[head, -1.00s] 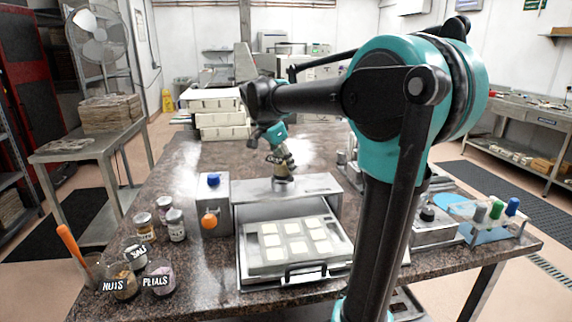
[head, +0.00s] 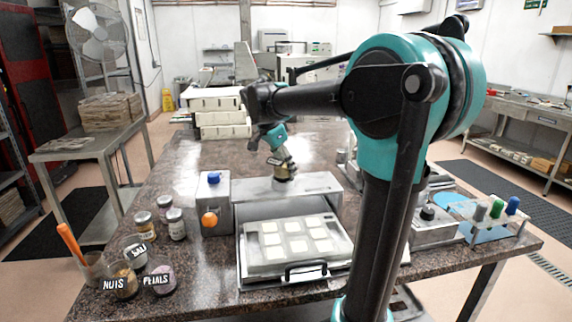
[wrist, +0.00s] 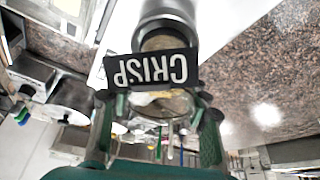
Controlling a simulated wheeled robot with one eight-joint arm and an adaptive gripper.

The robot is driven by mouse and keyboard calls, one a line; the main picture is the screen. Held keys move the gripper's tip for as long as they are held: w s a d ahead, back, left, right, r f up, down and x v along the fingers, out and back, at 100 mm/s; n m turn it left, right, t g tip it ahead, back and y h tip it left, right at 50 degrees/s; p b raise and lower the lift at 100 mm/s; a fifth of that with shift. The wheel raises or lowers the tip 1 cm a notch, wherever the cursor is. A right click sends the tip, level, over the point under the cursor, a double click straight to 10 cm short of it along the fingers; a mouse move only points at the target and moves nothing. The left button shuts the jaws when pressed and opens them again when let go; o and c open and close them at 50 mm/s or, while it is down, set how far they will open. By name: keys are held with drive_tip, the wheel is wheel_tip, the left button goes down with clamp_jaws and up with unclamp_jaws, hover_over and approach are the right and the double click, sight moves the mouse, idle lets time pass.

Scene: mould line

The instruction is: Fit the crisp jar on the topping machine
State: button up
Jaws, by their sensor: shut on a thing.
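The crisp jar (wrist: 168,105) shows large in the wrist view, its black CRISP label upside down. My gripper (wrist: 158,118) is shut on it, with a green finger on each side. In the head view my gripper (head: 278,160) is over the top of the topping machine (head: 312,186), with the jar (head: 284,175) at the machine's top. In the wrist view the jar's end meets a grey round socket (wrist: 165,20). I cannot tell whether it is fully seated.
A mould tray (head: 297,245) with pale squares lies in front of the machine. A control box (head: 216,204) with blue and orange knobs stands left. Several topping jars, including nuts (head: 121,281) and petals (head: 162,280), stand at the table's left.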

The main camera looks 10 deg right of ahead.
drive_tip(key=shift+f, duration=0.25)
drive_tip(key=shift+f, duration=0.15)
drive_tip(key=o, duration=1.3)
drive_tip(key=v, duration=1.2)
